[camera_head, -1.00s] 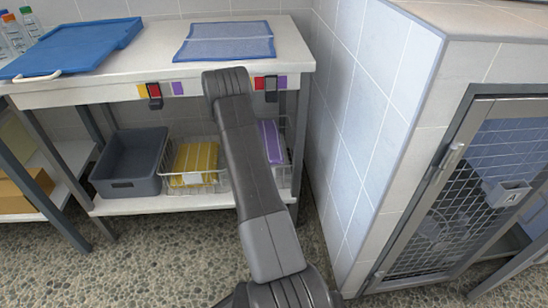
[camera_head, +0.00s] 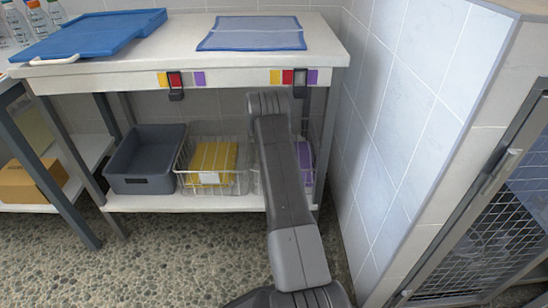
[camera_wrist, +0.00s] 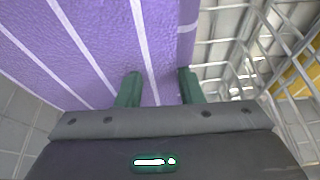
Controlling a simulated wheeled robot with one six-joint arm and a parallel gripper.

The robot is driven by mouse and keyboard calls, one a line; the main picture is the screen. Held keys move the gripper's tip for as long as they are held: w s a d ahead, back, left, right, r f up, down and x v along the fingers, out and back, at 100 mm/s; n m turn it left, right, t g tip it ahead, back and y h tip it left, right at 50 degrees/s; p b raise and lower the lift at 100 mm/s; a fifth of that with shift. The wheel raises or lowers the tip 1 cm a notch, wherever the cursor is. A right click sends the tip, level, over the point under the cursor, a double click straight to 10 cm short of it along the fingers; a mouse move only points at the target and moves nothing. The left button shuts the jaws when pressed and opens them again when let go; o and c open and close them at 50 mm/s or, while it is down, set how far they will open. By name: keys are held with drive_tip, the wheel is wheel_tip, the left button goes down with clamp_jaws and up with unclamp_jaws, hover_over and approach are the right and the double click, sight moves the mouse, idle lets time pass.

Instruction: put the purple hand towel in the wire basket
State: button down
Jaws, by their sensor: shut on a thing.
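The purple hand towel (camera_wrist: 85,45), with white stripes, fills the upper left of the wrist view. My gripper (camera_wrist: 159,78) has its two green fingers shut on it near its right edge. In the head view the towel (camera_head: 305,160) shows just right of my arm, low over the right end of the lower shelf. A wire basket (camera_head: 255,188) is partly hidden behind my arm there. Its wire mesh (camera_wrist: 252,70) runs close to the towel's right side in the wrist view. I cannot tell whether the towel touches the basket floor. The gripper is hidden in the head view.
A second basket with a yellow towel (camera_head: 212,160) and a grey bin (camera_head: 145,178) stand to the left on the shelf. The tabletop (camera_head: 185,45) is above, holding a blue mat (camera_head: 252,33) and blue board (camera_head: 95,35). A tiled wall (camera_head: 400,130) is close on the right.

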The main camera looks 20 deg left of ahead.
drive_tip(key=c, duration=1)
unclamp_jaws()
drive_tip(key=shift+o, duration=0.2)
drive_tip(key=p+v, duration=0.4)
drive_tip(key=v, duration=0.8)
